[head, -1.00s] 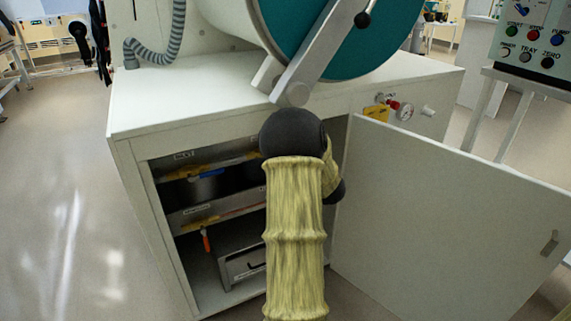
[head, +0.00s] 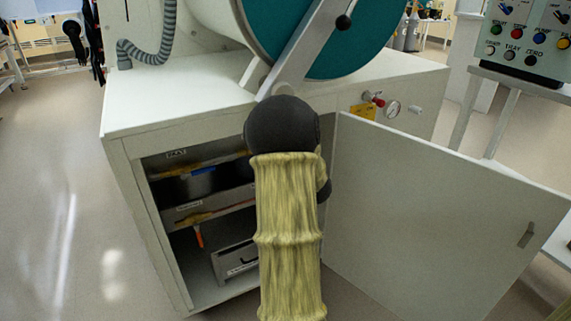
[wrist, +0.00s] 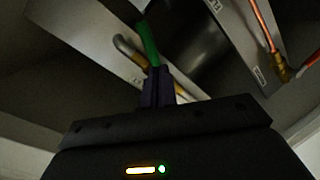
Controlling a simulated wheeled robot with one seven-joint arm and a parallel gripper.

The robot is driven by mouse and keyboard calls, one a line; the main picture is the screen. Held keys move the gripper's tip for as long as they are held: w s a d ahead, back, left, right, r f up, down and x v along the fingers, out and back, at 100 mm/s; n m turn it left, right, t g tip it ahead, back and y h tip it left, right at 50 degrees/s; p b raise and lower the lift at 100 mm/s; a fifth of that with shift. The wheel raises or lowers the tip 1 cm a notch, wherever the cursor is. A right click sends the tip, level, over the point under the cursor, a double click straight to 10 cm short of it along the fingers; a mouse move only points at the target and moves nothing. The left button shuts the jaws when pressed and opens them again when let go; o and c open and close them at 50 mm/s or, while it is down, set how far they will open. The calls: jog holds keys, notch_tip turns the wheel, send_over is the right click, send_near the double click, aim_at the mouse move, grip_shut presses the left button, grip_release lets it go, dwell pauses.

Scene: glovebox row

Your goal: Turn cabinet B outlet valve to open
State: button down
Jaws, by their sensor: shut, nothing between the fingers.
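In the wrist view my gripper (wrist: 158,88) is shut, its dark fingers side by side and empty. A green lever (wrist: 148,42) stands right at the fingertips; I cannot tell whether they touch. Beside it a bent metal pipe with a brass end (wrist: 130,50) runs along a pale labelled panel. In the head view the open cabinet (head: 122,165) holds a blue handle (head: 203,171) on the upper shelf and an orange handle (head: 198,237) lower down. My arm hides my gripper there. The labels are too small to read, so I cannot tell which valve is cabinet B's outlet.
The cabinet door (head: 430,210) stands wide open on the right. A copper pipe (wrist: 262,22) runs at the upper right of the wrist view. A grey drawer-like box (head: 233,262) sits low inside. Floor on the left is clear.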

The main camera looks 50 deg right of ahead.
jog(key=w+a+r+m+g+p, duration=0.2)
jog(key=a+r+m+g+p, duration=0.15)
jog(key=a, duration=0.75)
jog(key=s+a+m+g+y+p, duration=0.1)
jog(key=s+a+g+p, duration=0.1)
jog(key=s+a, duration=0.3)
jog(key=s+a+m+g+y+p, duration=0.1)
jog(key=s+a, duration=0.5)
jog(key=a, duration=0.7)
jog(key=s+a+r+m+g+y+p, duration=0.1)
jog(key=s+a+g+p, duration=0.3)
jog(key=a, duration=0.5)
jog(key=shift+s+a+m+g+y, duration=0.35)
jog(key=shift+s+m+g+y, duration=0.35)
jog(key=shift+s, duration=0.55)
jog(key=shift+d, duration=0.1)
